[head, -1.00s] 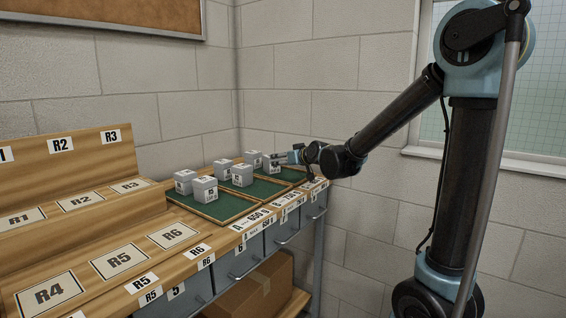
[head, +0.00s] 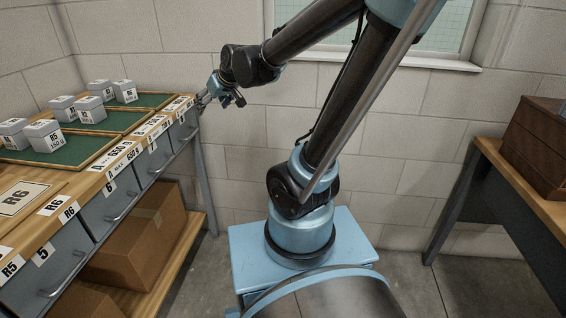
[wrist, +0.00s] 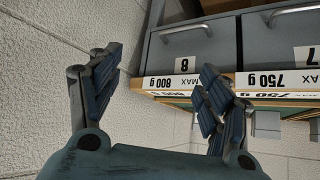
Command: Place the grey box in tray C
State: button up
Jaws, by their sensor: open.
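Several grey boxes with white labels stand in pairs on the green-lined trays. Two, a farther one (head: 98,88) and a nearer one (head: 125,92), stand upright in the farthest tray, tray C (head: 160,101). Their labels are too small to read surely, so I cannot tell which box the task names. My gripper (head: 203,103) is open, off the bench's front right corner and apart from the boxes. In the wrist view my gripper (wrist: 155,95) has its fingers spread with nothing between them. Upside-down 800 g (wrist: 173,82) and 750 g labels show beyond it.
Tray B (head: 118,121) and tray A (head: 75,152) each hold two grey boxes. Drawers (head: 112,213) and a cardboard box (head: 140,240) sit under the bench. A second table (head: 495,160) with a wooden chest (head: 540,145) is at right. Floor between is partly clear.

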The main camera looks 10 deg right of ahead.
jog(key=s+d+f+m+g+h, duration=0.2)
jog(key=s+d+f, duration=0.4)
jog(key=s+d, duration=0.3)
jog(key=s+d+f+m+g+h, duration=0.2)
jog(key=s+d+f, duration=0.4)
jog(key=s+d, duration=0.4)
jog(key=s+m+g, duration=0.1)
jog(key=s, duration=0.3)
jog(key=shift+s+d+f+h, duration=0.15)
jog(key=shift+s+d+h, duration=0.15)
jog(key=shift+s+h, duration=0.1)
